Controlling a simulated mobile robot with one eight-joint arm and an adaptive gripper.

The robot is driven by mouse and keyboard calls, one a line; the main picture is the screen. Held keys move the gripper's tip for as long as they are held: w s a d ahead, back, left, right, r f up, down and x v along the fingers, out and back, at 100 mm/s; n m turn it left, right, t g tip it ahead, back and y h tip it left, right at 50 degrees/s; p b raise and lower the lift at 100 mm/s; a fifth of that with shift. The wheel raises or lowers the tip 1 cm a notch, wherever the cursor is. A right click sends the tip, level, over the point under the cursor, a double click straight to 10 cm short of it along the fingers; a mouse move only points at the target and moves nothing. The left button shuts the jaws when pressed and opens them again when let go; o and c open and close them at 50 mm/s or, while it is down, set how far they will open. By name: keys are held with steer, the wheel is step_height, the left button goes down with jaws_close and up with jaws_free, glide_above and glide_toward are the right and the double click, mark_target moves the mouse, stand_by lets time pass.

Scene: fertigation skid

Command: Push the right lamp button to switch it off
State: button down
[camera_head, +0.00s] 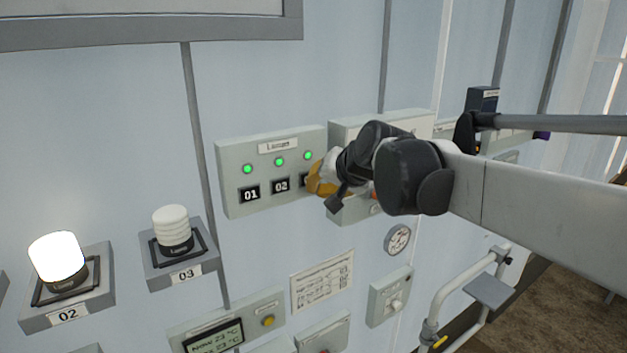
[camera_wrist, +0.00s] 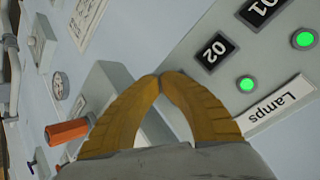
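The lamp panel (camera_head: 230,196) is a pale box on the wall labelled "Lamps", with three green lights in a row above black buttons. Button 01 (camera_head: 250,194) and button 02 (camera_head: 281,186) show clearly; the right button (camera_head: 304,180) is mostly hidden by my gripper (camera_head: 314,182). In the wrist view, my gripper (camera_wrist: 159,77) has its two yellow-brown fingertips together, with nothing between them. They are over the panel beside button 02 (camera_wrist: 215,50) and cover the right button. I cannot tell whether they touch it. Lamp 02 (camera_head: 57,258) glows white; lamp 03 (camera_head: 172,228) looks unlit.
Another wall box (camera_head: 405,122) adjoins the panel on the right, close to my gripper. An orange knob (camera_wrist: 66,131) sticks out near my fingers in the wrist view. Below are a round gauge (camera_head: 397,239), a paper sheet (camera_head: 322,280) and a display box (camera_head: 214,338).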

steer(key=shift+w, duration=0.1)
stand_by(0.3)
steer(key=shift+w+a, duration=0.25)
steer(key=shift+w, duration=0.05)
stand_by(0.5)
steer(key=shift+s+d, duration=0.3)
steer(key=shift+s, duration=0.15)
steer(key=s+d, duration=0.3)
steer(key=s, duration=0.2)
steer(key=shift+d, duration=0.2)
stand_by(0.4)
